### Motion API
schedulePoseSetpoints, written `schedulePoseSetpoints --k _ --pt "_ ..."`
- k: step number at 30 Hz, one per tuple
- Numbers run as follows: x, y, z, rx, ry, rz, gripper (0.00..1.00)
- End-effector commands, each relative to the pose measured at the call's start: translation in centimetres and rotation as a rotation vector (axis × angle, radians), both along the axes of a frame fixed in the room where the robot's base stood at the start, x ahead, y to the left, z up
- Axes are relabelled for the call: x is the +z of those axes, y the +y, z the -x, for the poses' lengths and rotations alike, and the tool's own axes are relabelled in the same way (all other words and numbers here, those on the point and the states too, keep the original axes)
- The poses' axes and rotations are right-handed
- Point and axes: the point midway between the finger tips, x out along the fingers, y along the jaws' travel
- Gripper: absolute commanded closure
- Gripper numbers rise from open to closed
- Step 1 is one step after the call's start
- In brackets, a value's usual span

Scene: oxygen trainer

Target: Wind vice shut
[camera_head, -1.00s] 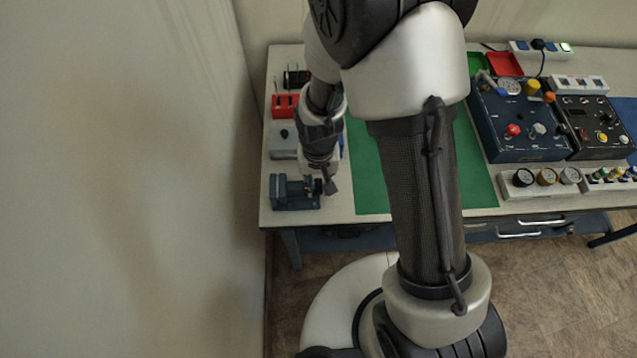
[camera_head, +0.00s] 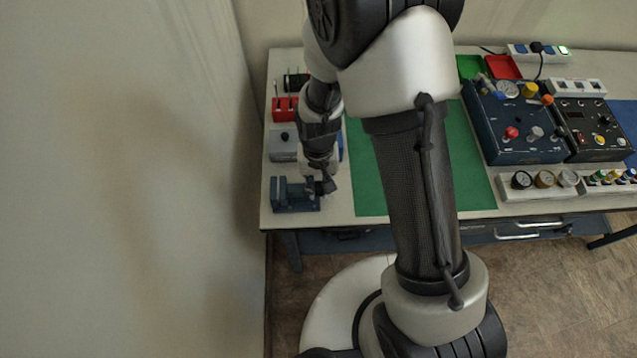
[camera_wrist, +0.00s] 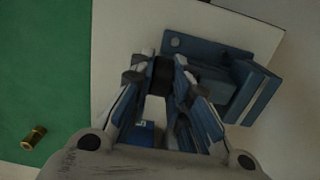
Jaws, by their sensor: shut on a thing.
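The blue vice (camera_head: 292,194) stands at the front left corner of the workbench, its jaws apart with a gap between them. In the wrist view the vice (camera_wrist: 255,95) lies to the upper right, its base plate and a jaw block showing. My gripper (camera_head: 324,183) is at the right end of the vice, where its screw and handle sit. In the wrist view my gripper (camera_wrist: 163,75) is closed around a dark round part, the vice handle (camera_wrist: 162,72). The fingers hide most of the handle and the screw.
A green mat (camera_head: 365,175) lies right of the vice. A small brass fitting (camera_wrist: 33,137) is on the mat. A grey box (camera_head: 283,145) and a red block (camera_head: 284,109) stand behind the vice. The bench's front edge is close to the vice.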

Motion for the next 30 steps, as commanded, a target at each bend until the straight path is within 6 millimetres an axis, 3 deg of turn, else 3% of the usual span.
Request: schedulePoseSetpoints --k 9,19,20,21,24,30 --pt "0.05 -0.05 -0.29 -0.001 0.201 -0.010 1.00" --pt "0.01 -0.04 -0.24 0.000 0.216 -0.011 1.00" --pt "0.01 -0.04 -0.24 0.000 0.216 -0.011 0.83" --pt "0.01 -0.04 -0.24 0.000 0.216 -0.011 0.80" --pt "0.01 -0.03 -0.23 0.000 0.216 -0.011 0.75" --pt "0.01 -0.01 -0.22 0.000 0.216 -0.011 0.75"
